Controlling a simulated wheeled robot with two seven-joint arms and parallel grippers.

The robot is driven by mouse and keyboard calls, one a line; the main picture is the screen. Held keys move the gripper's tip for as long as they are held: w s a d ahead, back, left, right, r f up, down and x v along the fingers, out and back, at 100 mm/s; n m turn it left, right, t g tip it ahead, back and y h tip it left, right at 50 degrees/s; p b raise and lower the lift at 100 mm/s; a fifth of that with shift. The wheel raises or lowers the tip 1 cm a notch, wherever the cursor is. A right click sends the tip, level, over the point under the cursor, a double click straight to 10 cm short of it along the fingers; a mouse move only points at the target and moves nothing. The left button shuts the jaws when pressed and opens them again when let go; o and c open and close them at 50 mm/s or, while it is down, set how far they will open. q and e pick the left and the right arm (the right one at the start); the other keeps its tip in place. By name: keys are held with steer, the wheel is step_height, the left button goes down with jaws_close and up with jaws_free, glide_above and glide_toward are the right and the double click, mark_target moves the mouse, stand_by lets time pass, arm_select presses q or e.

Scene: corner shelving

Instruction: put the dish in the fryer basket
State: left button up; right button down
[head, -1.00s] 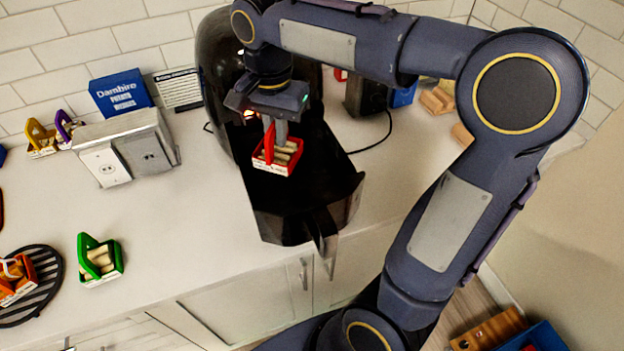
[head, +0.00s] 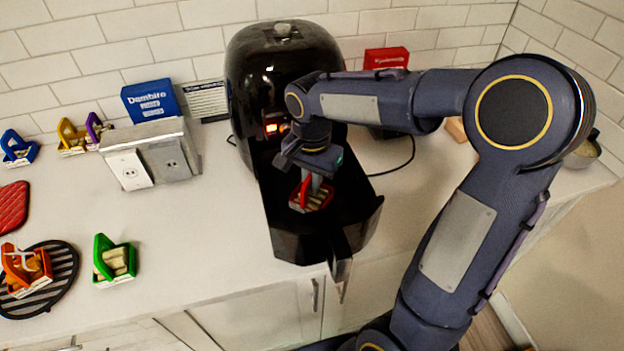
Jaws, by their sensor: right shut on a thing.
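The black air fryer (head: 285,65) stands at the back of the counter with its basket (head: 365,215) pulled out toward the front. My right gripper (head: 313,188) points down inside the basket's outline and is shut on the red dish (head: 325,197). The red dish is a small open carrier with pale sticks in it. Whether it touches the basket floor I cannot tell. My left gripper is not in view.
A green dish (head: 115,262) stands on the counter, and an orange dish (head: 25,270) is on a black trivet (head: 62,285). An outlet box (head: 150,155), a blue box (head: 152,100) and a red box (head: 386,58) are further back.

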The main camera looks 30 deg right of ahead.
steer(key=shift+f, duration=0.15)
steer(key=c, duration=1.6)
jaws_free()
steer(key=shift+o, duration=0.2)
step_height(320, 180, up, 12)
steer(key=shift+r, duration=0.2)
